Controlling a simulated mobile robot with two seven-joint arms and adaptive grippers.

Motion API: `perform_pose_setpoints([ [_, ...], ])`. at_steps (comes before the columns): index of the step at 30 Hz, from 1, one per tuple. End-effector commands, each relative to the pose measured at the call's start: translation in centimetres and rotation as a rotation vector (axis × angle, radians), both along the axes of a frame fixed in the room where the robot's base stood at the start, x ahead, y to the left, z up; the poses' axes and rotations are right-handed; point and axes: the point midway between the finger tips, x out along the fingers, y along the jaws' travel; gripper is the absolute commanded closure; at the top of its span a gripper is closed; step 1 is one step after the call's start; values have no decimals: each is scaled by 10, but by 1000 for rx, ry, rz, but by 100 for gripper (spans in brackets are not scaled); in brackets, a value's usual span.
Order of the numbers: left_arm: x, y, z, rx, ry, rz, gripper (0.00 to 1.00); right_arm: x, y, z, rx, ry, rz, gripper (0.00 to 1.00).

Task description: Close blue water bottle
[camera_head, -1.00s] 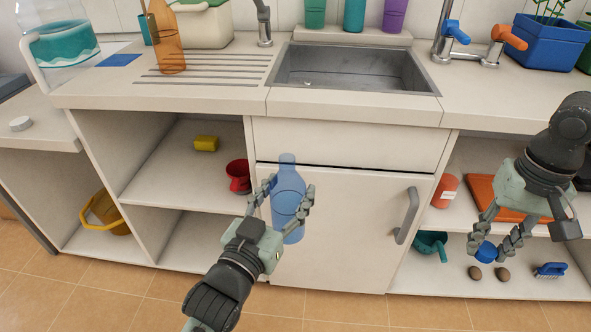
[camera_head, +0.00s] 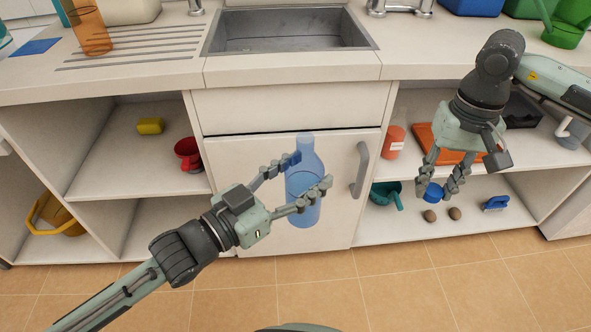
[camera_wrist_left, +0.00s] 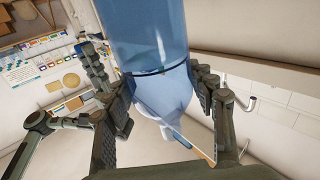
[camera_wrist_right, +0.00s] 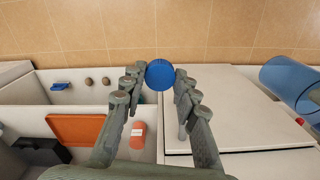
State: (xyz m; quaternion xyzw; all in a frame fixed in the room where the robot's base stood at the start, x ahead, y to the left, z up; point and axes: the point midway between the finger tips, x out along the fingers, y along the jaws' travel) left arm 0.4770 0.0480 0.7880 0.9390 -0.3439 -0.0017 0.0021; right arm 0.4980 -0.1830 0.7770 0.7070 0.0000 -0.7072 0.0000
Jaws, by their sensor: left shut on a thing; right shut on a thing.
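The translucent blue water bottle (camera_head: 303,185) is upright in front of the cabinet door, its top without a cap. My left gripper (camera_head: 309,172) is shut on its body from the left; the left wrist view shows the bottle (camera_wrist_left: 150,45) between the fingers. My right gripper (camera_head: 445,188) is shut on a round blue cap (camera_head: 433,193), to the right of the bottle and a little lower than its neck in the picture. The right wrist view shows the cap (camera_wrist_right: 160,75) at the fingertips and the bottle (camera_wrist_right: 292,82) at the right edge.
Behind are the sink (camera_head: 290,30) and counter, with a closed door (camera_head: 250,190) and its handle (camera_head: 360,170) below. Open shelves at right hold an orange tray (camera_head: 440,142), a teal pot (camera_head: 385,194), a blue brush (camera_head: 495,203) and brown stones. Space between the grippers is clear.

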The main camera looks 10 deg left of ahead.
Motion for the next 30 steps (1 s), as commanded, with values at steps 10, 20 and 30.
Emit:
perform_pose_setpoints([
  [10, 0, 0, 1, -1, -2, 1, 100, 4, 12, 8, 1, -2, -44, 79],
  [20, 0, 0, 2, -2, -4, 2, 100, 19, 102, 76, 4, -7, -468, 79],
  [30, 0, 0, 2, -2, -4, 2, 100, -1, 196, 154, 3, -6, -959, 79],
])
